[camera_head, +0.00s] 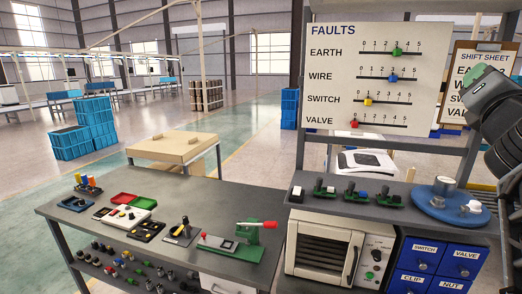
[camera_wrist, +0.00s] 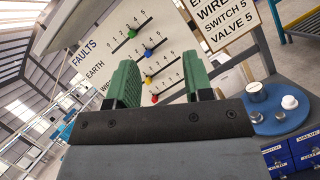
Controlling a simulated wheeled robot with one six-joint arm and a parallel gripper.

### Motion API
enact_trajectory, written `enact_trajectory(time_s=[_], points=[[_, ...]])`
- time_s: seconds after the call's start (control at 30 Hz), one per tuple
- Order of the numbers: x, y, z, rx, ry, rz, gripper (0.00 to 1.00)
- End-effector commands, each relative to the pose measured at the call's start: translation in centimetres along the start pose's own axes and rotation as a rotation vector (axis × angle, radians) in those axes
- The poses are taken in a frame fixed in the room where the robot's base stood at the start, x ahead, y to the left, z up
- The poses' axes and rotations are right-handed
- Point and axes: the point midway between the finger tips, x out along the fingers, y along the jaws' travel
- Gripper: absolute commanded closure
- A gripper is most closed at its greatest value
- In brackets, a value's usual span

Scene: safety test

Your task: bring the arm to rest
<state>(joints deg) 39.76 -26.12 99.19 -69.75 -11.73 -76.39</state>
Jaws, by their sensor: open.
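My gripper (camera_wrist: 160,82) is open, with two green fingers apart and nothing between them. In the head view my gripper (camera_head: 482,82) is at the right edge, raised above the blue turntable and overlapping the shift sheet. My dark arm comes in from the right edge, and most of it is out of frame. In the wrist view the faults board (camera_wrist: 130,60) lies beyond the fingers, tilted in the picture and partly hidden by them.
The faults board (camera_head: 340,90) stands behind the bench, left of my gripper. The shift sheet (camera_head: 460,65) hangs close behind it. Below are the blue turntable (camera_head: 430,208), oven (camera_head: 300,245) and blue drawers (camera_head: 415,285). The left bench (camera_head: 170,205) holds parts and a green press.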

Motion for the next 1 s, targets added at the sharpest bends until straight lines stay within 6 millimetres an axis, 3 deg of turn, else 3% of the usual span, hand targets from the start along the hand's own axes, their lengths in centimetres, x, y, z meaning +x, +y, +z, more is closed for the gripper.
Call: enact_trajectory(time_s=[0.17, 0.27, 0.37, 0.47, 0.6, 0.7, 0.9, 1.0], points=[[-0.5, -4.7, -2.4, 0.402, -0.021, -0.2, 0.53], [-1.6, -7.7, -5.8, 0.713, -0.036, -0.361, 0.53], [-3.8, -10.4, -11.0, 1.079, -0.06, -0.575, 0.53], [-7.5, -12.1, -17.9, 1.427, -0.089, -0.851, 0.53], [-14.1, -11.9, -26.7, 1.737, -0.137, -1.258, 0.53], [-19.0, -10.8, -31.5, 1.834, -0.164, -1.53, 0.53], [-27.3, -7.7, -37.4, 1.801, -0.088, -1.896, 0.53], [-29.3, -6.3, -38.6, 1.761, 0.006, -1.935, 0.53]])
